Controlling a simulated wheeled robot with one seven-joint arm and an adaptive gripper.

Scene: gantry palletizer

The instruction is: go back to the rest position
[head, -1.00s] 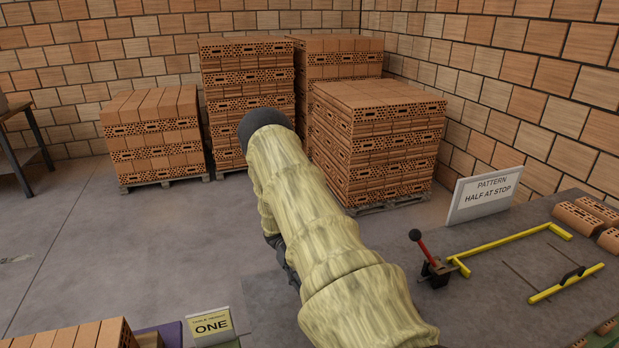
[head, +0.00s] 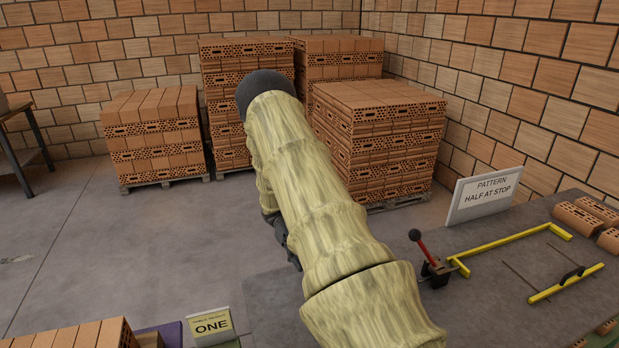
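My arm, in a pale yellow-green sleeve, rises from the bottom right of the middle and reaches up and away in the head view. Its dark rounded end stands in front of the brick stacks. A dark part of my arm shows along the sleeve's left side. My gripper's fingers are hidden behind the arm, so I cannot see whether they are open or shut, or whether they hold anything.
A grey table (head: 395,254) at the right bears a red-handled lever (head: 422,247), yellow bars (head: 510,240), bricks (head: 590,212) and a pattern sign (head: 483,195). Bricks (head: 85,336) and a sign reading ONE (head: 211,326) stand front left. Palletized stacks (head: 155,135) line the back.

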